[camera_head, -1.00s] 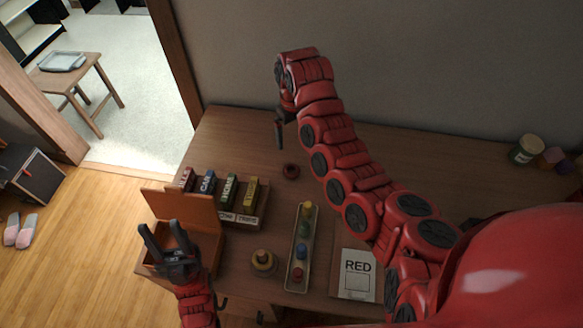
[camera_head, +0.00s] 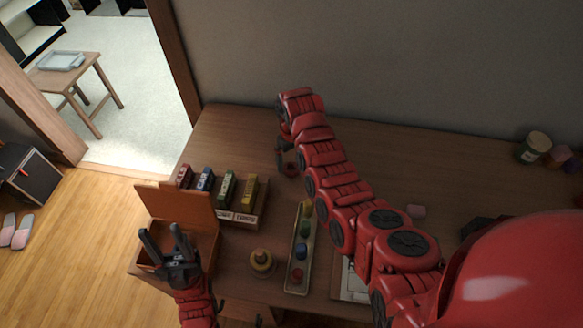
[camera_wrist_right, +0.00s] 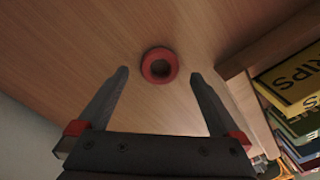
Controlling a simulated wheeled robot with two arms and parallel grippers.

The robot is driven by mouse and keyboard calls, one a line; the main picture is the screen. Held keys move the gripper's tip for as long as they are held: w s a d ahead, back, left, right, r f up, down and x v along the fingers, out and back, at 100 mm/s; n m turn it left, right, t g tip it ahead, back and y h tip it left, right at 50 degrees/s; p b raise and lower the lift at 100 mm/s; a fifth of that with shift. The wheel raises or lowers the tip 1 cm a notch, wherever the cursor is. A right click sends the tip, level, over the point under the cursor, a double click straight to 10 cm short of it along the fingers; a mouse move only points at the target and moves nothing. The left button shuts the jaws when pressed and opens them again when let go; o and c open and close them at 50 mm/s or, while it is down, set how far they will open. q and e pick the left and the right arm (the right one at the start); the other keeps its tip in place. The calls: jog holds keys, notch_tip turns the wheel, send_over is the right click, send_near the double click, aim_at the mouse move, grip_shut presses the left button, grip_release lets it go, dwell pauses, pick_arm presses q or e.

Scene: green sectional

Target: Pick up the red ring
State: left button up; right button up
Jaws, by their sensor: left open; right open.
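The small dark red ring lies flat on the wooden table. In the right wrist view the ring (camera_wrist_right: 160,52) is just beyond my open fingertips, centred between them and not touching either finger. In the head view my right gripper (camera_head: 288,163) is low over the ring's spot and mostly hides it. My right gripper is empty. My left gripper (camera_head: 161,231) is open and empty, above the open wooden box at the table's left end.
A holder with several labelled boxes (camera_head: 228,188) stands left of my right gripper. A tray (camera_head: 291,278) with several coloured pieces, a yellowish knob-like object (camera_head: 262,262) and an open box (camera_head: 175,205) are nearer. Jars (camera_head: 532,147) stand at the back right. The back middle is clear.

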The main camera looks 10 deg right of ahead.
aim_at(292, 171)
jog(key=shift+w+f+p, duration=0.1)
jog(key=shift+f+p, duration=0.25)
jog(key=shift+f, duration=1.4)
jog(key=c, duration=1.3)
jog(key=shift+r, duration=0.2)
